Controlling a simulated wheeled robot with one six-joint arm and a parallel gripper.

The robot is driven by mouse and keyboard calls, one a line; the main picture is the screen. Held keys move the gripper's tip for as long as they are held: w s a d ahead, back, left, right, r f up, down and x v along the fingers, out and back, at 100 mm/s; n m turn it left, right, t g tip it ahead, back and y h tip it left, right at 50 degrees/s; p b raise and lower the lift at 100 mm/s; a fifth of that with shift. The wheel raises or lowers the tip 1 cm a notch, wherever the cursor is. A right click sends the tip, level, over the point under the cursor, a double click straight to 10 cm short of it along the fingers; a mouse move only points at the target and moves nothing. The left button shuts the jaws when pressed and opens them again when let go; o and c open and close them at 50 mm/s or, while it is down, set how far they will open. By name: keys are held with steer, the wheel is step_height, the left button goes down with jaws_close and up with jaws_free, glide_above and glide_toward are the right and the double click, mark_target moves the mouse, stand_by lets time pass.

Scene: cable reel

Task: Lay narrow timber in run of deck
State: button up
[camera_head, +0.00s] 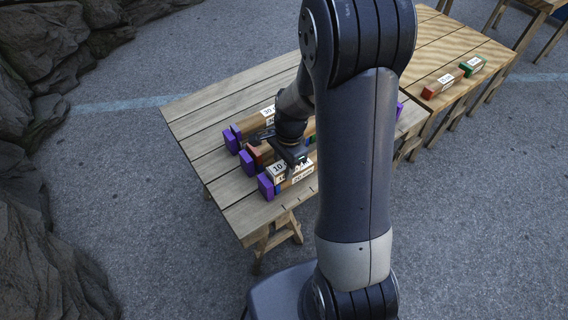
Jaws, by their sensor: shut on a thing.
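Several timbers lie side by side on the slatted wooden table. One with a label reading 30 (258,121) is at the back, and one with a red-brown end (262,154) lies in the middle. A timber labelled 10 (278,170) is at the front, close under my gripper. Purple end blocks (265,187) stand at the left ends of the rows. My gripper (294,160) is low over the middle and front rows, shut on a timber. My own arm hides its far side, so I cannot tell exactly which timber or whether it touches the table.
The slatted table (205,113) has bare planks at its left and back. A second wooden table (440,45) at the right holds a red-ended timber (442,84) and a green-ended timber (472,67). Rocks (40,230) line the left side. The paved ground between is clear.

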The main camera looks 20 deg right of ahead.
steer(key=shift+f, duration=0.35)
steer(key=o, duration=1.1)
steer(key=shift+c, duration=0.2)
steer(key=shift+r, duration=0.1)
steer(key=r, duration=0.3)
steer(key=r+p, duration=0.1)
steer(key=r, duration=0.3)
steer(key=d+r, duration=0.1)
steer(key=r, duration=0.2)
steer(key=shift+w+d+r+p, duration=0.1)
steer(key=shift+w+r+p, duration=0.1)
steer(key=shift+r+p, duration=0.15)
steer(key=shift+c, duration=0.4)
